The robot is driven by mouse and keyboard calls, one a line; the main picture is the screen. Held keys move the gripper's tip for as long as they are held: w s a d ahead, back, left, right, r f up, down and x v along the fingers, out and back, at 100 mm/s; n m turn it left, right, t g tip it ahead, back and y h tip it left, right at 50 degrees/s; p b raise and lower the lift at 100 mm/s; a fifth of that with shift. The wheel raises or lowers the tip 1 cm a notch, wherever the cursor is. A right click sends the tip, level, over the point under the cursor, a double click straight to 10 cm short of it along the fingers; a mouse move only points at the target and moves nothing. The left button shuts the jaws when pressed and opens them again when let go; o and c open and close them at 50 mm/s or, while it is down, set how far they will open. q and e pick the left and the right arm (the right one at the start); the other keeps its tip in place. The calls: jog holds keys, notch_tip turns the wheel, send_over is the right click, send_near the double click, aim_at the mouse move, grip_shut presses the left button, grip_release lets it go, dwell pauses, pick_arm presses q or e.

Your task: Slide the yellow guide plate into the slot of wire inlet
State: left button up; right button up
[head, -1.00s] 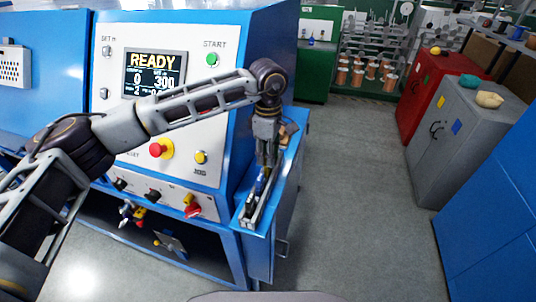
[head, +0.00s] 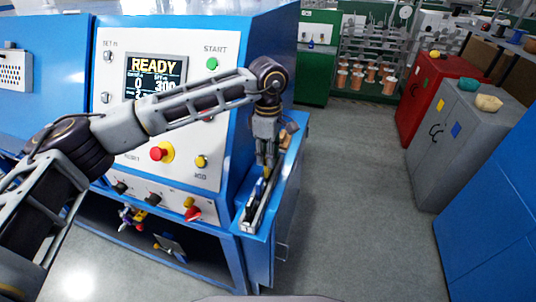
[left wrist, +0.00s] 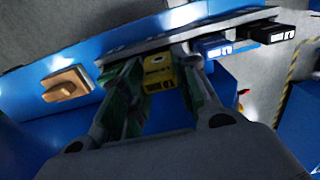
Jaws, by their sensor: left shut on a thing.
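The yellow guide plate (left wrist: 158,74) sits between the fingers of my left gripper (left wrist: 160,90) in the left wrist view, and the gripper is shut on it. In the head view the left gripper (head: 267,164) points down over the wire inlet (head: 247,224), a grey rail on the blue side ledge. The wire inlet also shows in the left wrist view (left wrist: 180,34). The plate is at the rail, in line with a blue plate (left wrist: 212,48) and a black plate (left wrist: 272,34). I cannot tell how deep it sits in its slot. My right gripper is not in view.
The blue machine's control panel (head: 155,120) stands close to the left of the gripper. A brown block (left wrist: 66,83) lies on the ledge near the rail. The floor (head: 350,190) to the right is clear. Grey (head: 455,140) and red (head: 425,95) cabinets stand farther right.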

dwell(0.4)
pick_arm(q)
jog(key=shift+r, duration=0.5)
jog(key=shift+r, duration=0.15)
jog(key=shift+r, duration=0.6)
jog(key=shift+r+p, duration=0.7)
jog(key=shift+r, duration=0.55)
dwell(0.7)
